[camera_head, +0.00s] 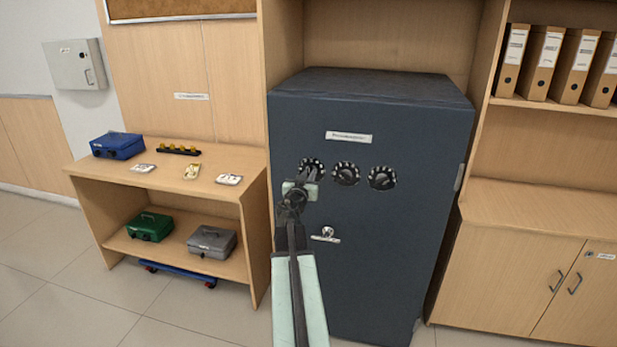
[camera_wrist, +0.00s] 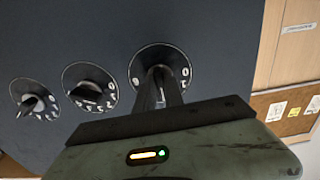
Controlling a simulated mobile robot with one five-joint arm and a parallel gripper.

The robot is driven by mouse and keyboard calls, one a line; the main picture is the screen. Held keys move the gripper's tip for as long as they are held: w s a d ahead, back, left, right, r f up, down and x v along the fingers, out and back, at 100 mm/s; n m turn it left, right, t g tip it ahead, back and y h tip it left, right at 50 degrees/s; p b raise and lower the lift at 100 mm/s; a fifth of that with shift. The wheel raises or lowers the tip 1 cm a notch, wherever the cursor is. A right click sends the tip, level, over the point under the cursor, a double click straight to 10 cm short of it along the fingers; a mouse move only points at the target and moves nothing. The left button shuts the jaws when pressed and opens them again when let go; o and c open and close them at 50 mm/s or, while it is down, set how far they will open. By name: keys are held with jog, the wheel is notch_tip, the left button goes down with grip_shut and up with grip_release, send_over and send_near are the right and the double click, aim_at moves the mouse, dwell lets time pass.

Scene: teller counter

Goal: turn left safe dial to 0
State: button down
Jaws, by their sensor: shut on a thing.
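The dark safe (camera_head: 400,245) has a row of three black dials with white numbers on its front. The left dial (camera_head: 314,163) is partly hidden behind my gripper (camera_head: 306,180). In the wrist view the row appears reversed, with the left dial (camera_wrist: 176,56) at the right. There, my gripper (camera_wrist: 163,85) is shut on the left dial's knob, hiding the lower part of the dial. A few numbers show at its sides, but I cannot tell its setting. The middle dial (camera_head: 346,173) and right dial (camera_head: 382,178) are untouched by the gripper.
A safe handle (camera_head: 326,236) sits below the dials, close to my arm. A wooden shelf table (camera_head: 85,172) with cash boxes stands to the left. A cabinet (camera_head: 520,260) and binders (camera_head: 545,65) are at the right. Open floor lies at the lower left.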

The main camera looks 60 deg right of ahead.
jog(key=shift+r+n, duration=0.1)
jog(key=shift+n, duration=8.7)
jog(key=c, duration=1.4)
grip_release()
jog(key=shift+c, duration=0.2)
